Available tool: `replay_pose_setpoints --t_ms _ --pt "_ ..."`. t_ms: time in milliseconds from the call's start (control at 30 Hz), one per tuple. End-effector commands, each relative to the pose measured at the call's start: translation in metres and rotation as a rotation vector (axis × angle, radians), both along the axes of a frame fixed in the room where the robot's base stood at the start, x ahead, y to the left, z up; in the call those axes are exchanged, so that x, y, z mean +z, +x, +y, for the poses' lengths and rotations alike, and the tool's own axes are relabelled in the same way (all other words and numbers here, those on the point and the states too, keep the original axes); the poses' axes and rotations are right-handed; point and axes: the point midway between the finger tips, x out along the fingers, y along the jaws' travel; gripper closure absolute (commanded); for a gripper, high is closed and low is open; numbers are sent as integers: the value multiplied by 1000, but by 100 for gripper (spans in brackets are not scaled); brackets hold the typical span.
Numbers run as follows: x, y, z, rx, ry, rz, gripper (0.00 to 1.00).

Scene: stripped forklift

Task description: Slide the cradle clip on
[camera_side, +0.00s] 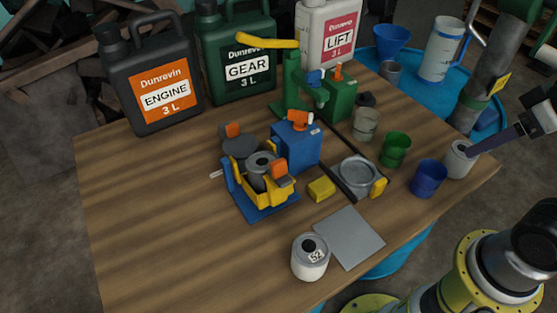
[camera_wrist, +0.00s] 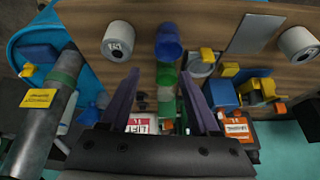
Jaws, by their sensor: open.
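A blue-based fixture with a yellow cradle (camera_side: 247,189) holds grey round parts and an orange piece (camera_side: 279,167) at its right. The cradle also shows in the wrist view (camera_wrist: 250,87). A small yellow block (camera_side: 321,188) lies loose on the table to its right, and another yellow piece (camera_side: 379,187) sits by a round grey dish. I cannot tell which piece is the cradle clip. My gripper (camera_wrist: 158,74) is open, with nothing seen held between its fingers. In the side view one finger shows at the right, overlapping a white can in the picture.
A blue block (camera_side: 296,147) and a green press-like tool (camera_side: 339,97) stand behind the cradle. Blue (camera_side: 429,178) and green (camera_side: 396,150) cups and a white can (camera_side: 459,160) stand right. Three jugs line the back. A grey plate (camera_side: 349,237) and can (camera_side: 310,257) lie in front. The left table is clear.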

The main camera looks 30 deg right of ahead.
Motion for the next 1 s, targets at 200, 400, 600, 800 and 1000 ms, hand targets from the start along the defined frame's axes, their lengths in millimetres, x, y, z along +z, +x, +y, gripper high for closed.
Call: replay_pose_setpoints --t_ms 200,400,600,800,1000 --pt "66 20 6 -150 82 33 38" --pt "126 61 33 -201 133 124 38" --pt "168 111 86 -198 143 230 38" --pt "179 152 162 -141 108 324 38" --pt "159 172 248 -19 49 386 38"
